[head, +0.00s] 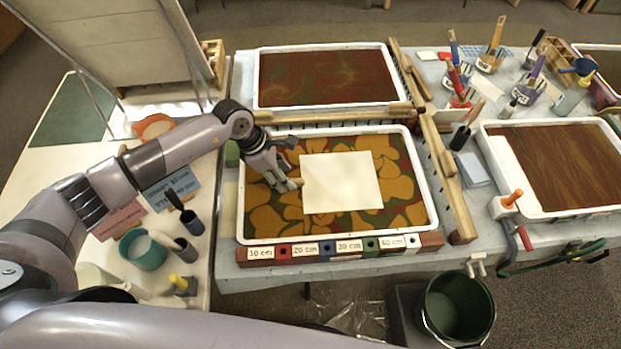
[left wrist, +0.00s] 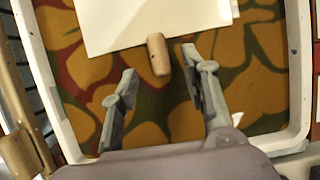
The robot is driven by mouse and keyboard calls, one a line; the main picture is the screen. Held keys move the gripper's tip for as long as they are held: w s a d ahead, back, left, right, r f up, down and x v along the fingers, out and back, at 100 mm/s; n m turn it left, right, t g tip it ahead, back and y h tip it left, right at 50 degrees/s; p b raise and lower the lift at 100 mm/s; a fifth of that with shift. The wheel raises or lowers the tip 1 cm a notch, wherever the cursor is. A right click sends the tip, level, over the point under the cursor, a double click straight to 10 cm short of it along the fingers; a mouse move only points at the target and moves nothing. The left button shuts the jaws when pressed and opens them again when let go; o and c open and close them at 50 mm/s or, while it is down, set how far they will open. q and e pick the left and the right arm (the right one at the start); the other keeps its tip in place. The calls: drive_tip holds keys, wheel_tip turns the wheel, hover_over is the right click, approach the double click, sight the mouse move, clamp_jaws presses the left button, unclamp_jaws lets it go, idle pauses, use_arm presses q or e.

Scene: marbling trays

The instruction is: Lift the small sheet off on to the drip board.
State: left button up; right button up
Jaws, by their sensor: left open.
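The small sheet (head: 342,182), plain cream, lies flat in the middle tray (head: 432,205) on an orange, green and red pattern. It also shows in the left wrist view (left wrist: 150,18). A short wooden peg (left wrist: 158,55) is at the sheet's near edge there, at its left edge in the head view. My left gripper (head: 288,184) is open over the tray beside that edge, its fingers on either side of the peg, not closed on it. A large pale board (head: 95,35) leans at the top left; I cannot tell if it is the drip board. My right gripper is out of view.
A dark-red tray (head: 325,49) lies behind, a brown-striped tray (head: 510,175) at right. Wooden rails (head: 440,150) run between them. A ruler block (head: 340,248) lines the near edge. Pots and brushes (head: 145,250) stand at left; a green bucket (head: 458,310) is below.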

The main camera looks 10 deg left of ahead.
use_arm(q)
drive_tip(key=shift+x, duration=1.1)
drive_tip(key=shift+d+f, duration=0.2)
drive_tip(key=shift+f, duration=0.05)
drive_tip(key=c, duration=0.9)
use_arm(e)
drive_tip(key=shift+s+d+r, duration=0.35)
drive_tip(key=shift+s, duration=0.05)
use_arm(q)
drive_tip(key=shift+w+r, duration=0.1)
drive_tip(key=shift+r, duration=0.05)
